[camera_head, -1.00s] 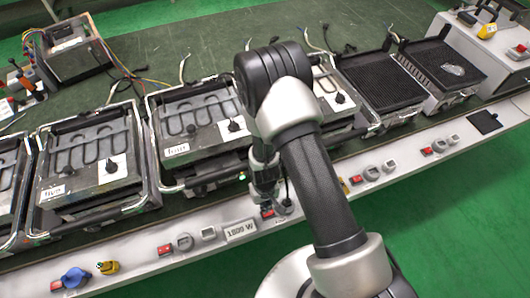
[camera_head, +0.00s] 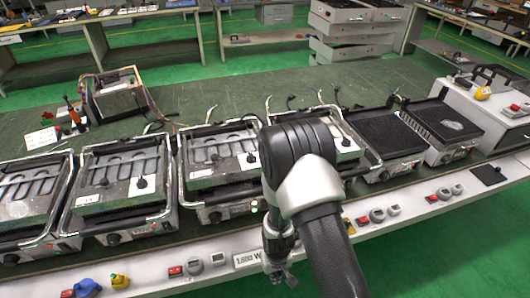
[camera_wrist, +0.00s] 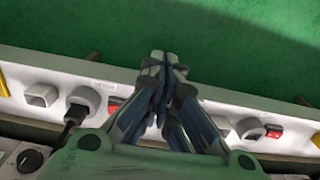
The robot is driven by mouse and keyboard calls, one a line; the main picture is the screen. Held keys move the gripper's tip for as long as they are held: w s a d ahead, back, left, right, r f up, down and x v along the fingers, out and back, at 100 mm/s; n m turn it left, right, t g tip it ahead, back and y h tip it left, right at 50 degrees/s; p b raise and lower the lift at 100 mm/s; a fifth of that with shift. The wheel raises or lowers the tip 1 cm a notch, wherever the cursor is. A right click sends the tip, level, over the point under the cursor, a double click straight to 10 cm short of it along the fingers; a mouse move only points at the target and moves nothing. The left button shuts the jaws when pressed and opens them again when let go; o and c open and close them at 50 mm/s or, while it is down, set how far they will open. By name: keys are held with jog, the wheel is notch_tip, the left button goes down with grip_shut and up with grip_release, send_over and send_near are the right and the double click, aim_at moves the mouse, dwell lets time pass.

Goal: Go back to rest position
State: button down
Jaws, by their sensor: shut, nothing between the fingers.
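My gripper (camera_head: 281,271) hangs at the front edge of the bench in the head view, partly hidden behind my own arm. In the wrist view my gripper (camera_wrist: 166,62) points over the white front panel (camera_wrist: 215,112) toward the green floor. Its fingertips are together with nothing between them. It appears apart from the panel's sockets and switches. Several heating-element grills (camera_head: 122,186) stand in a row on the green bench (camera_head: 230,95), beyond the gripper.
The front panel carries red switches (camera_head: 175,271), grey sockets and a 1800 W label (camera_head: 247,259). A white box (camera_head: 490,105) stands at right. Green floor in front is clear.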

jog(key=w+d+r+m+t, duration=0.1)
jog(key=w+d+r, duration=0.1)
jog(key=r, duration=1.2)
jog(key=w+d+r+t, duration=0.1)
jog(key=w+d+r, duration=0.1)
jog(key=r, duration=1.2)
jog(key=s+d+r+m+t, duration=0.1)
jog(key=s+d+r, duration=0.2)
jog(key=s+r, duration=0.5)
jog(key=s+d+r+m+t, duration=0.1)
jog(key=s+d+r, duration=0.3)
jog(key=s+r, duration=0.4)
jog(key=shift+s+r+t, duration=0.2)
jog(key=shift+s+t, duration=0.1)
jog(key=shift+s, duration=0.05)
